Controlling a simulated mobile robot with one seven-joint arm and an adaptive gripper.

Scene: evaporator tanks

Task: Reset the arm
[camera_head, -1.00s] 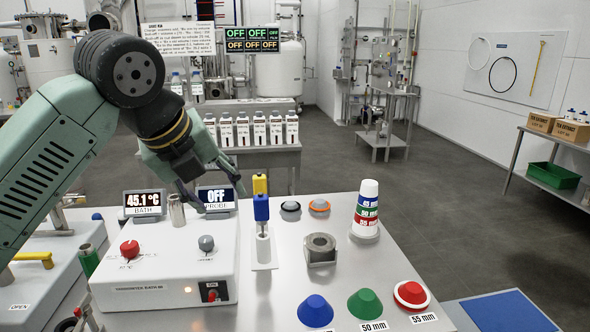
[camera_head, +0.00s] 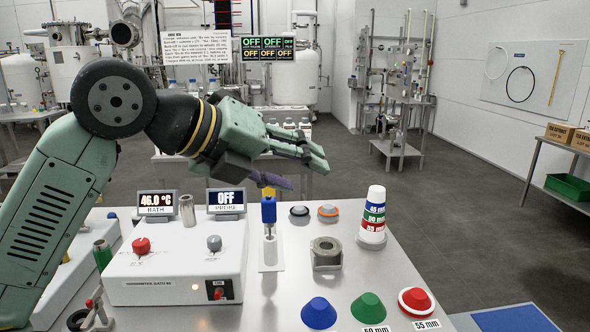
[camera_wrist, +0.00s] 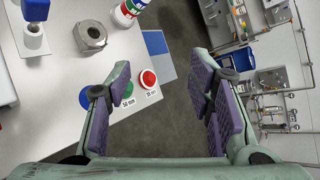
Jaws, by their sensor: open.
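My gripper (camera_head: 300,165) is open and empty in the head view. It is raised above the bench, behind and above the blue-and-yellow probe (camera_head: 269,211), and points to the right. In the wrist view my gripper (camera_wrist: 160,110) shows its purple-padded fingers wide apart, with only floor and part of the bench beyond them. The probe stands upright in a white holder (camera_head: 271,253) on the bench.
The thermostatic bath box (camera_head: 175,275) with red and grey knobs stands left of the probe; its displays read 46.0 °C and OFF. A metal ring block (camera_head: 326,255), a striped cone (camera_head: 373,218) and blue (camera_head: 319,313), green (camera_head: 368,308) and red (camera_head: 415,300) pieces stand on the bench.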

